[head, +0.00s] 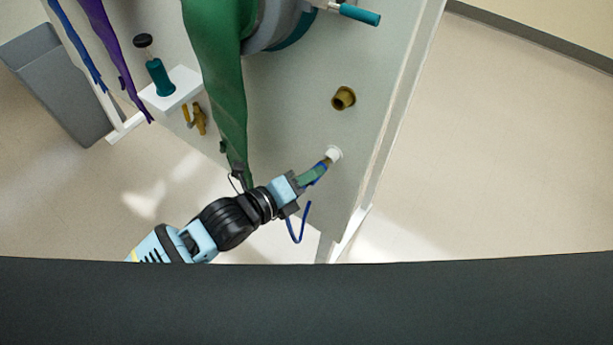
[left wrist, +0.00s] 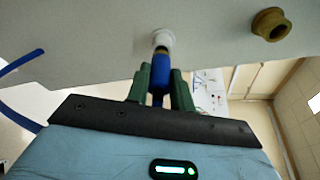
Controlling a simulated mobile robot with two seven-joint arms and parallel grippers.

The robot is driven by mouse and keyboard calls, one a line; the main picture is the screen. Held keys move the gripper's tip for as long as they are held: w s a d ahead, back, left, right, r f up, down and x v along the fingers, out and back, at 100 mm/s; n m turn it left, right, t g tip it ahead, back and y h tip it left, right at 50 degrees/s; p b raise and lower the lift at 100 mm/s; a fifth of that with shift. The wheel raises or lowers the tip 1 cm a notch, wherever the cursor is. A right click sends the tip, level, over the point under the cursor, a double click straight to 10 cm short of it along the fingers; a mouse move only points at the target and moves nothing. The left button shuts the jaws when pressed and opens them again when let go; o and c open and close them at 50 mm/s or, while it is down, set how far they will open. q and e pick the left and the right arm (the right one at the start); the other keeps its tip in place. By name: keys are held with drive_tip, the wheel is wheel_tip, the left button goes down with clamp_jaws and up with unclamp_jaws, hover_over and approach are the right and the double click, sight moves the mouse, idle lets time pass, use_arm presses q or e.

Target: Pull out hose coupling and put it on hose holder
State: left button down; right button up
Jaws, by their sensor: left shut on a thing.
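The hose coupling (left wrist: 159,85) is a blue cylinder with a brass-coloured end. It lines up with a round white port (left wrist: 162,39) on the grey panel, and its tip meets the port. The port also shows in the head view (head: 334,153). My left gripper (head: 317,173) is shut on the coupling, with a green finger on either side in the left wrist view (left wrist: 160,88). An olive-brass round socket (head: 343,98), which looks like the hose holder, sticks out of the panel above the port. It is empty and also shows in the left wrist view (left wrist: 270,24). My right gripper is out of view.
A blue hose (head: 301,222) hangs in a loop beside my left gripper. A long green glove (head: 217,80) hangs close to my left wrist. A white shelf (head: 172,90) with a teal bottle (head: 159,78) and a brass valve (head: 199,119) are at left. Floor at right is clear.

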use_arm(q)
drive_tip(key=shift+w+d, duration=0.4)
drive_tip(key=shift+w, duration=0.15)
drive_tip(key=c, duration=1.1)
unclamp_jaws()
drive_tip(key=shift+f, duration=0.1)
drive_tip(key=shift+c, duration=0.2)
drive_tip(key=v, duration=0.7)
drive_tip(key=shift+s+a, duration=0.25)
drive_tip(key=shift+a, duration=0.05)
